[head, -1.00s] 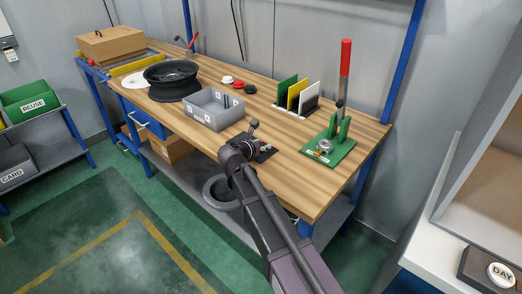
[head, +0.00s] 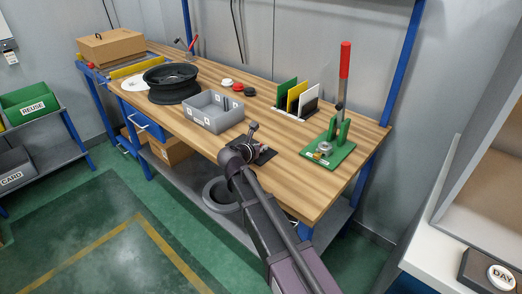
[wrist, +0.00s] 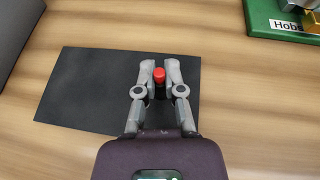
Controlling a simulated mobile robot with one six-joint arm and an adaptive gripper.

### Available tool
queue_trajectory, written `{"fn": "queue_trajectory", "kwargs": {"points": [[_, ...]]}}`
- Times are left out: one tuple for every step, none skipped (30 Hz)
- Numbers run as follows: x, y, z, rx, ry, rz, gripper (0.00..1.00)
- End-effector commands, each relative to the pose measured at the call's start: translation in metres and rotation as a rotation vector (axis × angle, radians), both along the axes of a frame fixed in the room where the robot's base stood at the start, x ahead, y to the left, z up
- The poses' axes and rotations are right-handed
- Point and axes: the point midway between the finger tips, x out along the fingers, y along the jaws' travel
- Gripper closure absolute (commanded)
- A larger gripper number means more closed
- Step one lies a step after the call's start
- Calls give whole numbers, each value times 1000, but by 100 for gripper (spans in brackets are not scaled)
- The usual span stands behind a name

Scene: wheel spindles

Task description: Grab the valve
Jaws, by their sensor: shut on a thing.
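The valve (wrist: 159,76) shows a round red cap with a dark part below it, between the two grey fingers in the wrist view. My gripper (wrist: 159,70) is shut on it, with a finger on each side. Behind the fingers lies a flat black mat (wrist: 80,95) on the wooden bench. I cannot tell whether the valve touches the mat or is raised. In the head view my gripper (head: 251,143) is over the mat (head: 265,157), near the bench's front edge, and my wrist largely hides the valve.
A grey bin (head: 213,118) stands left of the mat. A green press (head: 328,152) with a red-handled lever is to the right. Green, yellow and white plates (head: 298,96) stand in a rack behind. A black wheel rim (head: 171,82) lies farther left.

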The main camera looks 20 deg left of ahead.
Motion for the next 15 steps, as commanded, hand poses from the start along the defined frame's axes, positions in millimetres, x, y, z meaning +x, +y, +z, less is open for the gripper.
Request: {"fn": "queue_trajectory", "kwargs": {"points": [[0, 0, 0, 0, 0, 0, 100], [0, 0, 0, 0, 0, 0, 100], [0, 0, 0, 0, 0, 0, 100], [0, 0, 1, 0, 0, 0, 100], [0, 0, 1, 0, 0, 0, 100], [0, 0, 2, 0, 0, 0, 100], [0, 0, 2, 0, 0, 0, 100], [0, 0, 3, 0, 0, 0, 100], [0, 0, 5, 0, 0, 0, 100], [0, 0, 6, 0, 0, 0, 100], [0, 0, 7, 0, 0, 0, 100], [0, 0, 9, 0, 0, 0, 100], [0, 0, 11, 0, 0, 0, 100], [0, 0, 13, 0, 0, 0, 100], [0, 0, 16, 0, 0, 1, 100]]}}
